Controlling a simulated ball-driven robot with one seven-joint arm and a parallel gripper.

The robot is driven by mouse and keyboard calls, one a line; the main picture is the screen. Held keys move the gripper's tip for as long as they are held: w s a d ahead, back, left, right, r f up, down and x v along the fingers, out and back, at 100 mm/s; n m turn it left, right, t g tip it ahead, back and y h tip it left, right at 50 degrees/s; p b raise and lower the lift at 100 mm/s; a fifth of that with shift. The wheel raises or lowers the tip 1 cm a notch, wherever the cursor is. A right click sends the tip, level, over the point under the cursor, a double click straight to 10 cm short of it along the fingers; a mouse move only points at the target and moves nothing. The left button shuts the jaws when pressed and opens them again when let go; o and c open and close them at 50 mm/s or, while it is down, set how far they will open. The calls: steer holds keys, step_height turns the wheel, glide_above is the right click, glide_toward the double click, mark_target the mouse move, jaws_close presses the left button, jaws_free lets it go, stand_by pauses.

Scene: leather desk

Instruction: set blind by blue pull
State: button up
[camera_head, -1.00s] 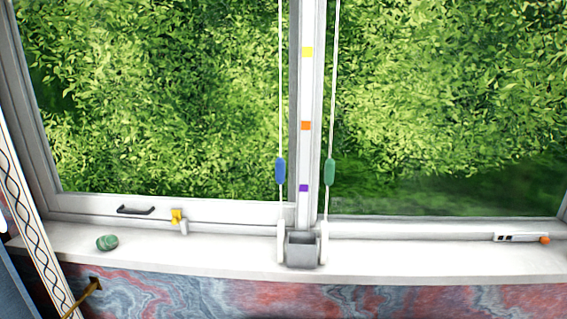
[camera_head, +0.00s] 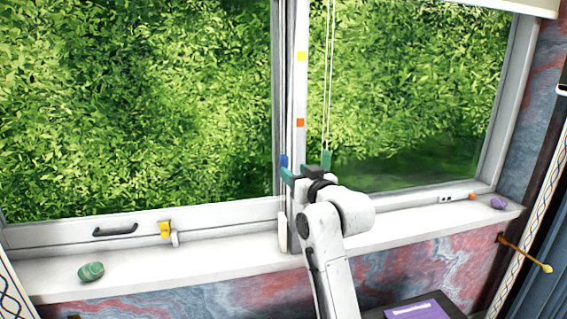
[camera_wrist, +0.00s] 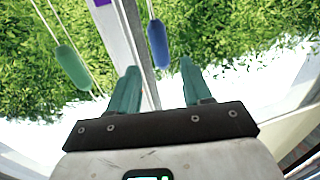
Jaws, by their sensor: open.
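The blue pull (camera_head: 284,160) hangs on its cord in front of the middle window post; its lower part is hidden by my gripper (camera_head: 298,174) in the head view. In the wrist view my gripper (camera_wrist: 158,68) has its two teal fingers spread and empty. The blue pull (camera_wrist: 158,43) appears between and just beyond the fingertips, nearer the right one, with no contact visible. The green pull (camera_wrist: 73,67) hangs outside the left finger; it also shows in the head view (camera_head: 326,159). Yellow (camera_head: 301,56) and orange (camera_head: 300,122) marks sit on the post.
A black handle (camera_head: 115,230) and yellow latch (camera_head: 166,229) are on the left frame. A blind edge (camera_head: 500,5) shows top right.

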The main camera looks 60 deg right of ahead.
mark_target(286, 165)
steer(key=p+x, duration=0.1)
steer(key=x, duration=0.6)
steer(key=shift+w+d, duration=0.2)
steer(key=shift+w, duration=0.05)
jaws_close()
stand_by(0.3)
